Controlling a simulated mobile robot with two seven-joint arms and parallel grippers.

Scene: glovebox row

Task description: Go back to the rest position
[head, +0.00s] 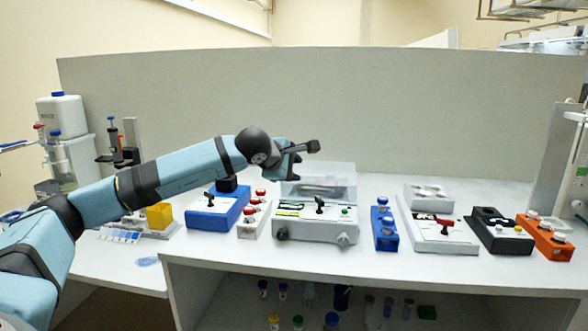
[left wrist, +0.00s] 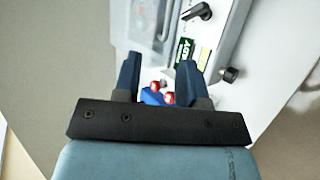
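My left arm reaches in from the left of the head view. Its gripper (head: 300,152) is in the air in front of the grey back panel, above the white device with a clear lid (head: 318,226). In the left wrist view the two fingers of the left gripper (left wrist: 158,68) stand apart with nothing held between them. My right gripper is in neither view.
A white bench (head: 230,257) carries a blue box (head: 217,212), a small blue block (head: 384,228), a white unit with a red lever (head: 428,240), a black box (head: 498,233) and an orange box (head: 545,238). Several vials stand on the shelf below. A grey panel (head: 400,110) closes the back.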

